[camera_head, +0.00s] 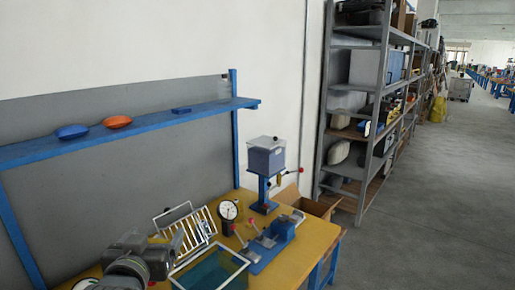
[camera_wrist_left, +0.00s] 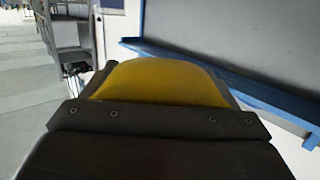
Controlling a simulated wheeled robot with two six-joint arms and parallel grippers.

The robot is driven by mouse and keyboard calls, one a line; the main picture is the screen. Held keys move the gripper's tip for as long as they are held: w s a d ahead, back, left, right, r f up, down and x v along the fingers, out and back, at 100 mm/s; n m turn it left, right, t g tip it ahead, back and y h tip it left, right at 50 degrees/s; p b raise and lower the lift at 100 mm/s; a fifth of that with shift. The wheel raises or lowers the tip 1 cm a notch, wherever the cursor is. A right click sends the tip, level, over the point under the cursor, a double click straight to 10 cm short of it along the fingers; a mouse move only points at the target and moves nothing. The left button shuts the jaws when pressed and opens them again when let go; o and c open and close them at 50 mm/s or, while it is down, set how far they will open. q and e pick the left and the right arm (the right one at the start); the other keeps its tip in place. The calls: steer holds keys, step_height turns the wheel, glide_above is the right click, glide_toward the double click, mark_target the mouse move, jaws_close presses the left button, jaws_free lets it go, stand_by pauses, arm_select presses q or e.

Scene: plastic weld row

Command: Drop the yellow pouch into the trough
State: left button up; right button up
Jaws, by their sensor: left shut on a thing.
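The yellow pouch (camera_wrist_left: 160,82) fills the middle of the left wrist view, held behind a dark finger plate of my left gripper. My left gripper (camera_head: 160,262) is shut on it. In the head view the gripper is at the bottom left, over the yellow table, and I cannot make out the pouch there. A teal open tray with a white rim (camera_head: 245,262), which looks like the trough, lies just right of the gripper. My right gripper is not in view.
On the yellow table (camera_head: 278,272) are a white wire rack (camera_head: 190,228), a dial gauge (camera_head: 228,210), a blue vise-like fixture (camera_head: 272,242) and a blue-posted press (camera_head: 264,185). A blue shelf (camera_head: 60,148) above holds a blue pouch (camera_head: 72,131) and an orange pouch (camera_head: 117,121).

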arm_select(q)
steer(key=shift+s+d+f, duration=0.15)
steer(key=shift+s+d, duration=0.15)
steer(key=shift+s, duration=0.4)
steer(key=shift+s+d+f, duration=0.15)
steer(key=shift+s+d, duration=0.15)
steer(key=shift+s, duration=0.35)
steer(key=shift+w+f, duration=0.1)
